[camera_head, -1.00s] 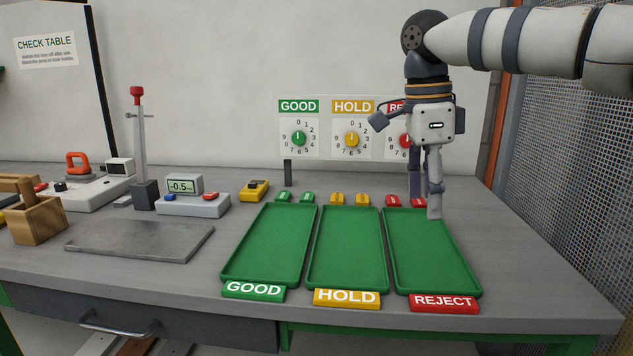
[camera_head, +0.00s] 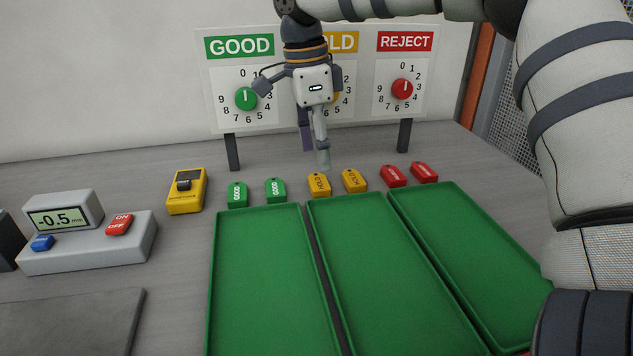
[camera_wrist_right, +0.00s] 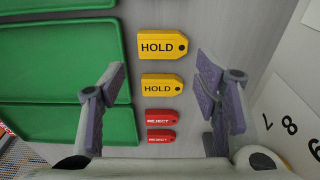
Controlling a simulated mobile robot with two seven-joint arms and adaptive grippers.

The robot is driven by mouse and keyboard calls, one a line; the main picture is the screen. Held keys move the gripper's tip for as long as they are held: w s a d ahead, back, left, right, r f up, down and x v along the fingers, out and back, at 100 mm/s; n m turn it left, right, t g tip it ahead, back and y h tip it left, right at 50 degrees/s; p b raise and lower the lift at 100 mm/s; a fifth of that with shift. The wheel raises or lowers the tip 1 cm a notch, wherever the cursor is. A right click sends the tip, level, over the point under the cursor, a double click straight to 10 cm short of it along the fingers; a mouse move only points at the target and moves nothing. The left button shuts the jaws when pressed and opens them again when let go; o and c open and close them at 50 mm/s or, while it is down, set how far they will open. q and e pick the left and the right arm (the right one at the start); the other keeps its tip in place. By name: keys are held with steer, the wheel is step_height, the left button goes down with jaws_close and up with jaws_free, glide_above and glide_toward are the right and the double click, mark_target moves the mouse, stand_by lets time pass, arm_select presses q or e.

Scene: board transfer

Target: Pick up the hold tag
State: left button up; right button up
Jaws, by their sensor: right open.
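Two yellow HOLD tags lie side by side behind the middle tray, a left one (camera_head: 320,188) and a right one (camera_head: 354,181). My right gripper (camera_head: 315,154) is open and empty, pointing down above and just behind the left HOLD tag. In the right wrist view both HOLD tags, an upper one (camera_wrist_right: 158,50) and a lower one (camera_wrist_right: 158,90), show in the lane between the spread fingers (camera_wrist_right: 160,78). Neither finger visibly touches a tag. My left gripper is not in view.
Green GOOD tags (camera_head: 237,195) lie left and red REJECT tags (camera_head: 393,177) right of the HOLD tags. Three green trays (camera_head: 263,270) are empty in front. The dial board (camera_head: 237,110) stands close behind my gripper. A yellow device (camera_head: 187,192) sits left.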

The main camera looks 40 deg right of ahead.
mark_target(318, 181)
step_height(318, 181, down, 6)
steer(key=shift+w+r, duration=0.15)
steer(key=c, duration=0.5)
steer(key=shift+c, duration=0.2)
steer(key=shift+r, duration=0.15)
